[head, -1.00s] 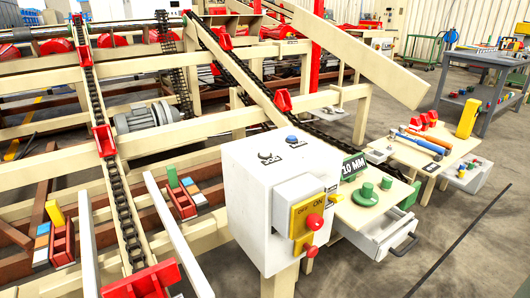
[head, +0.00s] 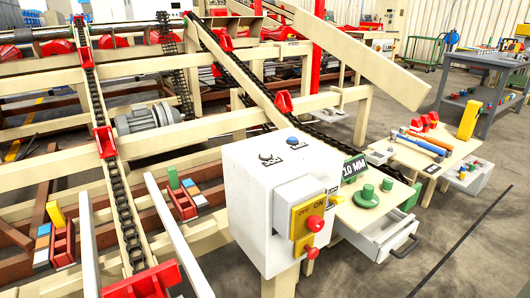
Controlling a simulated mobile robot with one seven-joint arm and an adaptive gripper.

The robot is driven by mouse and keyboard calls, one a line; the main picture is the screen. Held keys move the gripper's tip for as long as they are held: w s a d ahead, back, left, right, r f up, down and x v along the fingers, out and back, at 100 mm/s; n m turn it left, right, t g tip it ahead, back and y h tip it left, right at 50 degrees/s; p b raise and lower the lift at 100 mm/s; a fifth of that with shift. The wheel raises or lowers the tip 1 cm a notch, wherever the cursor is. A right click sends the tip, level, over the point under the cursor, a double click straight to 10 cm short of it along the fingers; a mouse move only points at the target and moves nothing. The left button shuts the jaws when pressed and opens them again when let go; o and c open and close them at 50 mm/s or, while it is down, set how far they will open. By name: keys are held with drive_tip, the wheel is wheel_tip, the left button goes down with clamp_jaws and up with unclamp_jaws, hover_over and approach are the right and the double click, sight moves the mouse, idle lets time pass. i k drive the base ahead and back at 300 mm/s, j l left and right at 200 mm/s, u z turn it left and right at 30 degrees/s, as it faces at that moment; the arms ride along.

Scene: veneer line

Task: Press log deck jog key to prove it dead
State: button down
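A white control box (head: 255,215) stands at the front centre, with two small round keys on its top. One key is blue (head: 292,141), the other grey (head: 265,157); each has a small label too small to read. A yellow plate (head: 303,222) on its right side is marked OFF and ON and carries a red knob (head: 315,223), with another red knob (head: 312,253) just below. I cannot tell which key is the log deck jog key. My gripper is not in view.
Right of the box is a bench with an open drawer (head: 385,240), a green weight (head: 366,196) and a 10 MM sign (head: 354,168). A side table (head: 435,155) holds hammers and red clamps. Floor is clear at lower right (head: 480,260).

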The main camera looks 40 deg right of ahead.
sight(266, 154)
drive_tip(key=l+u, duration=0.1)
drive_tip(key=l, duration=0.7)
drive_tip(key=l+u, duration=0.15)
drive_tip(key=l, duration=0.7)
drive_tip(key=l+u, duration=0.1)
drive_tip(key=l, duration=0.75)
drive_tip(key=l+u, duration=0.15)
drive_tip(key=l, duration=0.65)
drive_tip(key=k+l+u, duration=0.1)
drive_tip(key=l, duration=0.7)
